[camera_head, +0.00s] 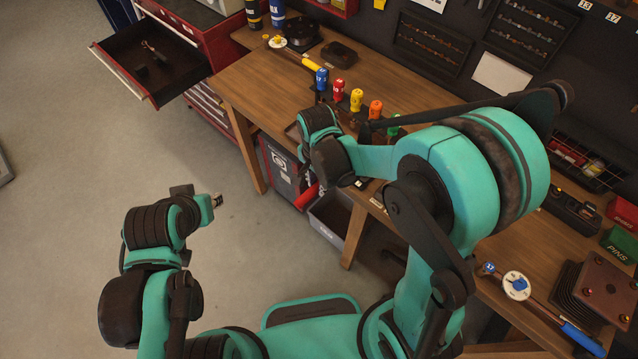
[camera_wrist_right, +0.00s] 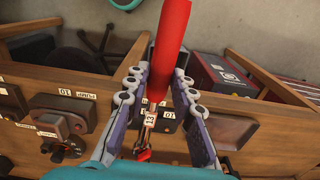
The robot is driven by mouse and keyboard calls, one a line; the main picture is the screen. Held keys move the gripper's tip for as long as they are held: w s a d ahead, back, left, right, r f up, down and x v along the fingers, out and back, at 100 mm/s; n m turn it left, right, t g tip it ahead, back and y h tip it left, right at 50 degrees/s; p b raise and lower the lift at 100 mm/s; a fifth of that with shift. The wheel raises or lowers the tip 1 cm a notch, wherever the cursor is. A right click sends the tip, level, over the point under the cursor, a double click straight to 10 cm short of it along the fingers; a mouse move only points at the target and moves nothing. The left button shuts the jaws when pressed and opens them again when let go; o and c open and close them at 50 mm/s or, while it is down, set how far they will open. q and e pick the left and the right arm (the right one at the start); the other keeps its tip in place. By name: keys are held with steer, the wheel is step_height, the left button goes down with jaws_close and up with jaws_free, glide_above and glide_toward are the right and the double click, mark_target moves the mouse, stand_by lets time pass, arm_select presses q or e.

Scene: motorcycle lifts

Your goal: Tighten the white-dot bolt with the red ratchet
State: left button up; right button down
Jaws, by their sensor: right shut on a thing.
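My right gripper (camera_wrist_right: 161,85) is shut on the red ratchet (camera_wrist_right: 170,45). Its two pad rows stand on either side of the shaft, which has a tag reading 13. In the head view the red handle (camera_head: 306,196) sticks out past the bench's front edge, and my wrist hides most of the fingers. My left gripper (camera_head: 212,200) is empty over the floor at the left; its finger gap is too small to tell. A brown plate (camera_head: 606,290) with several bolts lies at the far right; I cannot make out a white dot on any.
The wooden bench (camera_head: 245,85) runs diagonally, with a rack of coloured handles (camera_head: 356,100) on it. A torque wrench (camera_head: 578,338) with a blue grip lies near the plate. An open drawer (camera_head: 150,70) juts out at left. A grey bin (camera_head: 330,222) sits below the bench.

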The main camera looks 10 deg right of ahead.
steer(key=shift+w+a+m+b, duration=0.2)
steer(key=shift+w+a+m, duration=0.2)
steer(key=shift+w+m, duration=0.25)
steer(key=shift+w+a+m+b, duration=0.15)
steer(key=shift+w+a+m, duration=0.25)
steer(key=shift+w+m, duration=0.25)
steer(key=shift+w, duration=0.1)
steer(key=w+m, duration=0.1)
steer(key=w+a+m+b, duration=0.1)
steer(key=w, duration=0.1)
steer(key=shift+w+f+m, duration=0.1)
steer(key=shift+w+m, duration=0.2)
steer(key=shift+m, duration=0.1)
steer(key=shift+w+m+b, duration=0.3)
steer(key=shift+w+m, duration=1.1)
steer(key=shift+w, duration=0.45)
